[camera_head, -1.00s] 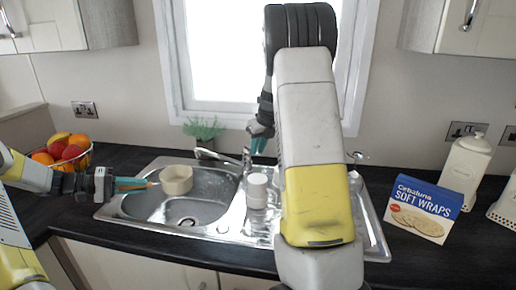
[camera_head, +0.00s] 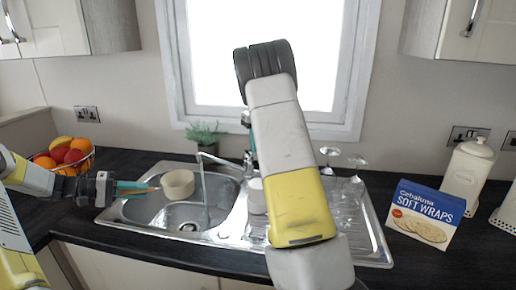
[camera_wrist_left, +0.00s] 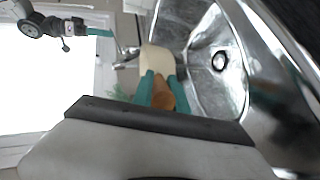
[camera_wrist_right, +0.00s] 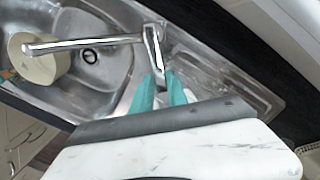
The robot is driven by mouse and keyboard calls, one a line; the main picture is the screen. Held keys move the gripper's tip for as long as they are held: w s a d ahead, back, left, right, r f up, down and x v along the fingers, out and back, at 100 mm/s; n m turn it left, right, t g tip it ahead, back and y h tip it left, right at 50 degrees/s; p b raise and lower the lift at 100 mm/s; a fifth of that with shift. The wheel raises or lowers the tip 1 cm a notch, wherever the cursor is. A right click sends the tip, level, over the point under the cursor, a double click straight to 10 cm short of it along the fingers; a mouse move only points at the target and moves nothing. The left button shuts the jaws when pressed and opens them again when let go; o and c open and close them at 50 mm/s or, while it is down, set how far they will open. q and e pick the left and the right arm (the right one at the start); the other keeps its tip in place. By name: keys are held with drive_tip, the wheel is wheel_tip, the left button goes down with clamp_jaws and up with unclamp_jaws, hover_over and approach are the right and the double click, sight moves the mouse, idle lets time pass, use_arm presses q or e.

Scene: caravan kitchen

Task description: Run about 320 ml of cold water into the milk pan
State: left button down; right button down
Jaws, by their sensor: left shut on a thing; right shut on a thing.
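The cream milk pan (camera_head: 177,184) is held over the left side of the sink bowl (camera_head: 190,216). My left gripper (camera_head: 136,187) is shut on its brown handle, which shows between the teal fingers in the left wrist view (camera_wrist_left: 164,97). The chrome tap (camera_head: 247,160) runs; a thin water stream (camera_head: 205,195) falls into the bowl just right of the pan, apart from it. My right gripper (camera_wrist_right: 160,88) is shut on the tap's lever and is mostly hidden by my arm in the head view. The water level in the pan cannot be made out.
A white cup-like item (camera_head: 256,196) stands right of the bowl, partly behind my right arm. Upturned glasses (camera_head: 356,161) are at the drainer's back right. A wraps box (camera_head: 425,214) and white canister (camera_head: 467,175) stand right; a fruit bowl (camera_head: 70,157) stands left.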

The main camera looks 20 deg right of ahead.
idle(0.3)
drive_tip(key=c, duration=1.3)
unclamp_jaws()
wheel_tip(320, 180, up, 12)
drive_tip(key=shift+s, duration=0.4)
drive_tip(key=shift+d, duration=0.1)
